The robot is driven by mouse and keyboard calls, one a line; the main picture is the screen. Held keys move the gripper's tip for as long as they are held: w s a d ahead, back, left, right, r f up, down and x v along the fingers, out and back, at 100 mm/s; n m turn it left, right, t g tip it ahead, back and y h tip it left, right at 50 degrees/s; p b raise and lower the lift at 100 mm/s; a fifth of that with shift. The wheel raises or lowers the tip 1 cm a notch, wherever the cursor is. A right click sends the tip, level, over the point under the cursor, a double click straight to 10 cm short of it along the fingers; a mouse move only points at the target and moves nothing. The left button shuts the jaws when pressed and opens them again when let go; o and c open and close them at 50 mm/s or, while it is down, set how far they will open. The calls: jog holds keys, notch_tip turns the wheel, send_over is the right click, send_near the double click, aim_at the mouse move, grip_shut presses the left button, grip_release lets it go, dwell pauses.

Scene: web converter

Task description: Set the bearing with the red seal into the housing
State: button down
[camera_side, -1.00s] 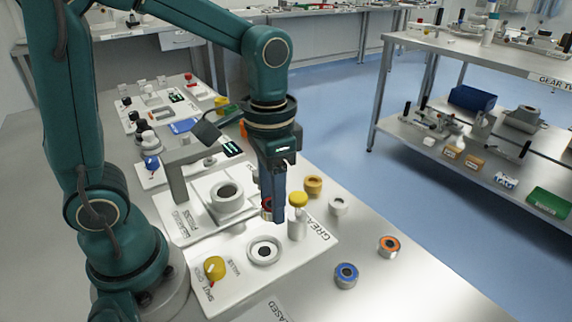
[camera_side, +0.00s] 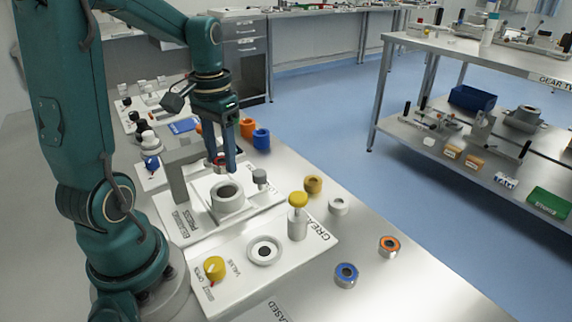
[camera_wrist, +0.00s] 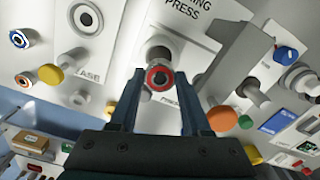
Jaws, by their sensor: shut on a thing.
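My gripper (camera_side: 222,164) is shut on the bearing with the red seal (camera_side: 219,161). In the wrist view the bearing (camera_wrist: 159,78) sits between the two fingertips, its red ring facing the camera. The housing (camera_side: 227,197) is a grey open-topped cylinder on the white bearing press plate. The bearing is held above and just behind the housing in the side view, apart from it. In the wrist view the housing (camera_wrist: 158,50) is partly hidden behind the bearing.
The press frame (camera_side: 178,180) stands left of the housing. A grey knob (camera_side: 260,177) stands right of it. The grease plate (camera_side: 225,268) with its yellow-capped post (camera_side: 298,215) lies in front. A blue-sealed bearing (camera_side: 346,275) and an orange-sealed bearing (camera_side: 389,246) lie at right.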

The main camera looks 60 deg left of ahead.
aim_at(227, 192)
jog(key=shift+f, duration=2.35)
jog(key=shift+f, duration=0.45)
dwell(0.5)
grip_release()
jog(key=shift+r, duration=3)
